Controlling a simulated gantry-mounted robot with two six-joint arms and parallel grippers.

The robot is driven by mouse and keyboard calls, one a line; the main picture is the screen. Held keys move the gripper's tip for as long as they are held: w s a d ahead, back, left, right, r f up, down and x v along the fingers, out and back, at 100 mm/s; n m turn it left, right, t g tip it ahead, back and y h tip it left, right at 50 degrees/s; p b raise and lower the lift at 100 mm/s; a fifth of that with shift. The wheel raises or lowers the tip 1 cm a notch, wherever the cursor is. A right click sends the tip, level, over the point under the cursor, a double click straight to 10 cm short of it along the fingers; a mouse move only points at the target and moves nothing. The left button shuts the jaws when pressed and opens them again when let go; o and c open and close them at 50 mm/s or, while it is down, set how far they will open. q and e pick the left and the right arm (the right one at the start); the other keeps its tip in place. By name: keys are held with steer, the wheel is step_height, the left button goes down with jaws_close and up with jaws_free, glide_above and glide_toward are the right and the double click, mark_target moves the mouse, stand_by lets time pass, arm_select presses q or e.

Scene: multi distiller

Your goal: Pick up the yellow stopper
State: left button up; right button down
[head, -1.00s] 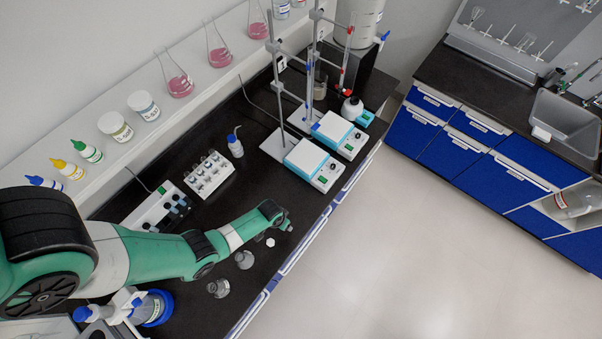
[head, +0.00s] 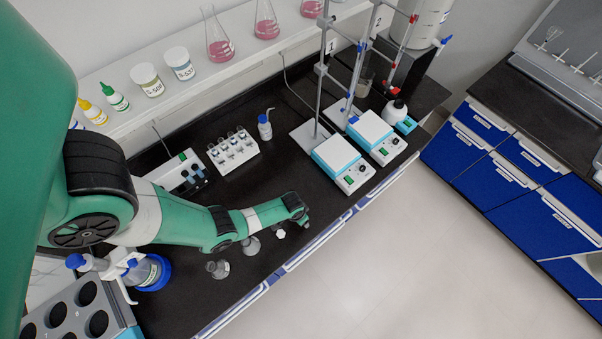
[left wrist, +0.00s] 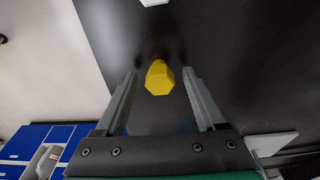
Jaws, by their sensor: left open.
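The yellow stopper (left wrist: 159,78) lies on the black bench top in the left wrist view. It sits between the two fingers of my left gripper (left wrist: 160,74), with a visible gap on each side, so it is not gripped. In the head view my left gripper (head: 304,219) is low over the bench near its front edge. The yellow stopper cannot be made out there; the gripper and arm seem to hide it. My right gripper is in neither view.
A small white piece (head: 281,233) and two small glass flasks, one (head: 217,269) nearer and one (head: 251,245) beside my arm, stand near the front edge. Two hot plates (head: 342,162) are to the right, a vial rack (head: 233,152) behind. Bare bench lies between.

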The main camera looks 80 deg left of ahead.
arm_select(q)
jaws_close()
steer(key=shift+r, duration=0.1)
